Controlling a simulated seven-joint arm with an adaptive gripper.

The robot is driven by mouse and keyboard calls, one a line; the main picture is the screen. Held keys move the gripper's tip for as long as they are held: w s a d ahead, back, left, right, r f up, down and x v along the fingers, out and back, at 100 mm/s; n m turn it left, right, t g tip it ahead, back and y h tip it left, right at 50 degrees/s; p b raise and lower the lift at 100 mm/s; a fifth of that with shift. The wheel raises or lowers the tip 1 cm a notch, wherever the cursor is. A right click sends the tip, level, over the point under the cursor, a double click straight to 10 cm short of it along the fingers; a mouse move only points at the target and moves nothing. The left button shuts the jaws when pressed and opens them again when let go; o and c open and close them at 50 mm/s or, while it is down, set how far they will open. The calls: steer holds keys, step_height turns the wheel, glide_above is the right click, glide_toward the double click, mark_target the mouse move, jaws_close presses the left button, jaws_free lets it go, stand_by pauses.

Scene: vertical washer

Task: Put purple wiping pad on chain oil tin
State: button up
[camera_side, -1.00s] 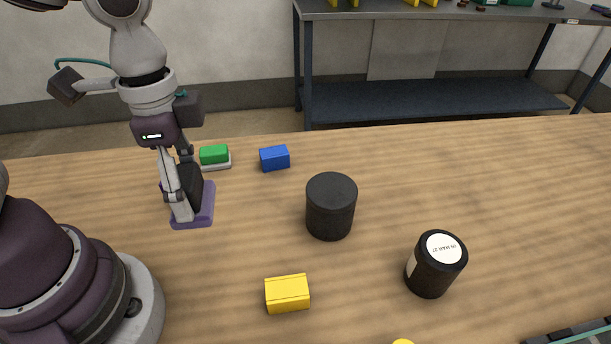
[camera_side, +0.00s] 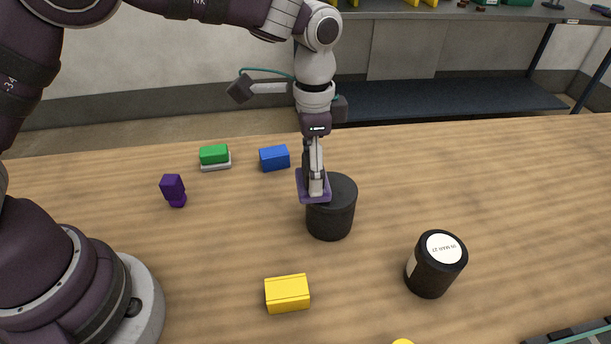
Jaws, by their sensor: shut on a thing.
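My gripper (camera_side: 316,190) points down and is shut on a flat purple pad (camera_side: 302,187). The fingers hide part of the pad. The pad overlaps the upper left of a plain dark cylindrical tin (camera_side: 330,222) in the picture. I cannot tell whether the pad touches the tin's top or hangs above or in front of it. A black jar with a white label (camera_side: 431,270) stands to the right and nearer. The label text is too small to read, so I cannot tell which of the two is the chain oil tin.
A dark purple block-like thing (camera_side: 173,190) stands at the left. A green and white block (camera_side: 215,157) and a blue block (camera_side: 274,158) lie farther back. A yellow block (camera_side: 287,293) lies in front. The wooden table (camera_side: 520,190) is clear at the right.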

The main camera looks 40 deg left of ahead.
steer(key=shift+f, duration=0.2)
steer(key=o, duration=1.1)
steer(key=shift+r, duration=0.1)
step_height(320, 180, up, 12)
steer(key=shift+f, duration=0.25)
steer(key=s+a+r+n+t, duration=0.3)
steer(key=s+a+r+n, duration=0.15)
steer(key=s+a, duration=0.3)
steer(key=s+a+f+n+t, duration=0.1)
steer(key=s, duration=0.1)
steer(key=s+a+f+n, duration=0.2)
steer(key=s+a+f+n+t, duration=0.1)
steer(key=s+f, duration=0.1)
steer(key=shift+s+a+f+n+t, duration=0.1)
steer(key=shift+s+a+n+t, duration=0.1)
steer(key=shift+a+n+t, duration=0.1)
